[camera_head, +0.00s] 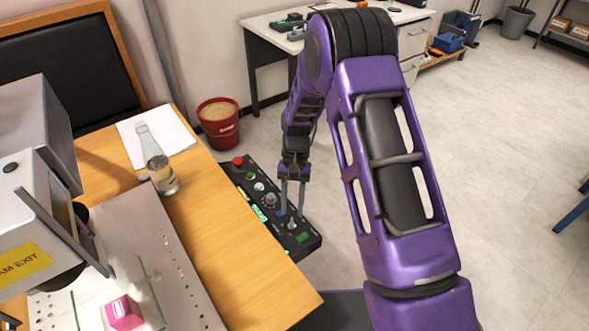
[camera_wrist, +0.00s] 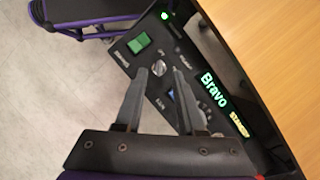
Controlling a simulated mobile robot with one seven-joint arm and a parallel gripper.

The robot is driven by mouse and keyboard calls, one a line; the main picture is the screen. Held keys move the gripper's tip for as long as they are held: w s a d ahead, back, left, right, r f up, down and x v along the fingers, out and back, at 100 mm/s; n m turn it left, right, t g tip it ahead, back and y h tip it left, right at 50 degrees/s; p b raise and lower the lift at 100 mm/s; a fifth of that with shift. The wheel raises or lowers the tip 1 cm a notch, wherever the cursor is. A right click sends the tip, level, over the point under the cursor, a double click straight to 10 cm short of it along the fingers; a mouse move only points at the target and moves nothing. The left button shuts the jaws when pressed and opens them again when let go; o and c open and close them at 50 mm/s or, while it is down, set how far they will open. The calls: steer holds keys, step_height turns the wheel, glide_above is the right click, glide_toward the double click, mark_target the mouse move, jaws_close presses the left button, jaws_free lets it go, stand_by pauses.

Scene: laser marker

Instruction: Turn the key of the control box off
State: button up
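The black control box (camera_head: 313,240) runs along the right edge of the wooden table in the head view. It also shows in the wrist view (camera_wrist: 118,58), with a square green button and a lit "Bravo" display. A small silver switch (camera_wrist: 158,70), which looks like the key switch, sits next to the green button; its exact turn angle is too small to read. My gripper (camera_head: 292,211) points down over the near end of the box. In the wrist view its fingertips (camera_wrist: 160,71) are apart, one on each side of the silver switch. I cannot tell whether they touch it.
A red emergency button (camera_head: 238,160) and several knobs sit along the box. A glass bottle (camera_head: 156,160) and paper stand on the table (camera_head: 235,260).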

steer(key=p+v, duration=0.1)
steer(key=v, duration=1.3)
